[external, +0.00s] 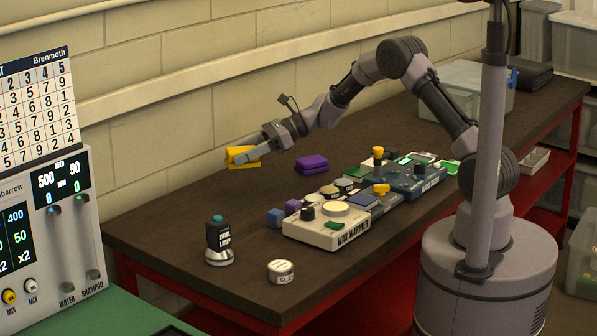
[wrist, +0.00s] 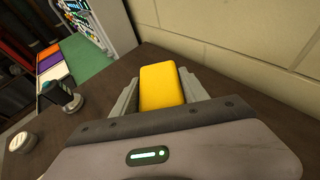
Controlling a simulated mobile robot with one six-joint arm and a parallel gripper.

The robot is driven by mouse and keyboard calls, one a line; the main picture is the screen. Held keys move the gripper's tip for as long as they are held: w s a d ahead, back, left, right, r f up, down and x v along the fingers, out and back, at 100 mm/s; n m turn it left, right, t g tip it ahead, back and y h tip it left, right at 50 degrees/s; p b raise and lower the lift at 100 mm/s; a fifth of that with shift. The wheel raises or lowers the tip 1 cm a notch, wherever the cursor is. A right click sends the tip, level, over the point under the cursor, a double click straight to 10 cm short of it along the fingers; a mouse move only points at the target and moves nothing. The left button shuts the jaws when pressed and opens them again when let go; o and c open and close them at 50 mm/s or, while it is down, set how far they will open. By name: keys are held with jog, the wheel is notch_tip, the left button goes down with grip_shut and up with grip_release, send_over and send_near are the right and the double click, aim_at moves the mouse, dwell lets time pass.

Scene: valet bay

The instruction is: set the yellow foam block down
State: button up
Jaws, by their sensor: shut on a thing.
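The yellow foam block (external: 243,157) is in my gripper (external: 246,156) at the far left part of the dark bench, near the wall. In the wrist view the yellow foam block (wrist: 161,86) sits between the two grey fingers of my gripper (wrist: 160,88), which is shut on it. The block appears to be held above the bench top (external: 160,225); the exact gap beneath it cannot be told.
A purple block (external: 311,164) lies right of my gripper. A lamp (external: 219,240) and a round tin (external: 280,271) stand near the front left. The wax warmer (external: 325,228) and other devices fill the middle. The bench's left end is mostly clear.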

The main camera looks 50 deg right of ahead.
jog(key=m+t+h, duration=0.1)
jog(key=m, duration=0.1)
send_over(262, 195)
notch_tip(262, 195, down, 10)
jog(key=b, duration=0.4)
jog(key=shift+w+d+f, duration=0.1)
jog(key=shift+f, duration=0.15)
jog(key=shift+r, duration=0.2)
jog(key=shift+f, duration=0.15)
jog(key=o, duration=1.3)
jog(key=shift+o, duration=0.3)
